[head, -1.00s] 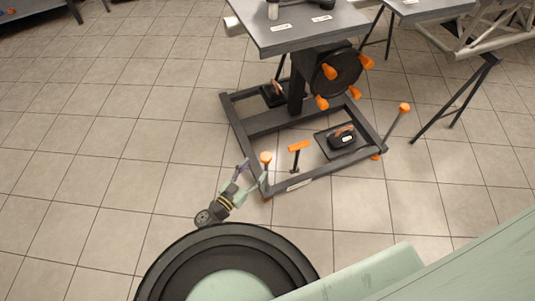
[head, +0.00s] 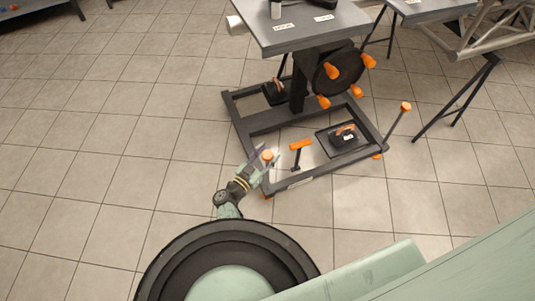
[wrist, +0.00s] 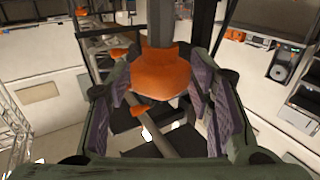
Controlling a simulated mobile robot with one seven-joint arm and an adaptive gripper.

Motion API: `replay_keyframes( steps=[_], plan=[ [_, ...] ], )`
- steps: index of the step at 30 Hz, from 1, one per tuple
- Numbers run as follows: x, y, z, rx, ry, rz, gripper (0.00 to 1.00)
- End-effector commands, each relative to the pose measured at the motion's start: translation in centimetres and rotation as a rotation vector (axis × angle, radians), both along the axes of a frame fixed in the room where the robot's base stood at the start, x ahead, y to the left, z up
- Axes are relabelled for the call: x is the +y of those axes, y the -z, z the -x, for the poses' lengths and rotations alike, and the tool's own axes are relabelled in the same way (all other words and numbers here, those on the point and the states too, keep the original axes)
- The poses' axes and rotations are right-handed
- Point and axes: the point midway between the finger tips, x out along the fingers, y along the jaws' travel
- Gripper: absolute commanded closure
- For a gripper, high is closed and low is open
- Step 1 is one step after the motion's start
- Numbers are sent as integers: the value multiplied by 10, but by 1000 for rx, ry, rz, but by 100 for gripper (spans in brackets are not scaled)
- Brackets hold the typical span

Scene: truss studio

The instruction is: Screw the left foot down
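The left foot's orange knob (head: 267,156) stands upright at the near left corner of the dark stand frame (head: 238,130). My gripper (head: 266,161) is at this knob, with one finger on each side of it. In the wrist view the orange knob (wrist: 160,72) sits between the purple finger pads of my gripper (wrist: 162,85). The fingers look spread around the knob; I cannot tell whether either pad touches it. The right foot's orange knob (head: 406,106) tops a tall rod at the right corner. The lower part of the left foot is mostly hidden.
An orange T-handle (head: 300,145) stands just right of the knob, inside the frame. A black tray (head: 322,143) holds a dark orange-handled tool (head: 344,134). A grey tabletop (head: 300,30) and a wheel with orange knobs (head: 338,74) are above.

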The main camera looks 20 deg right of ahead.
Motion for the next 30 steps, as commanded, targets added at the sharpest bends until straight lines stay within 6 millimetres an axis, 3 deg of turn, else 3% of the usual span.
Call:
replay_keyframes(
  steps=[15,30],
  plan=[
    [0,0,0,0,0,0,89],
    [1,3,-2,-3,137,1,90]
  ],
)
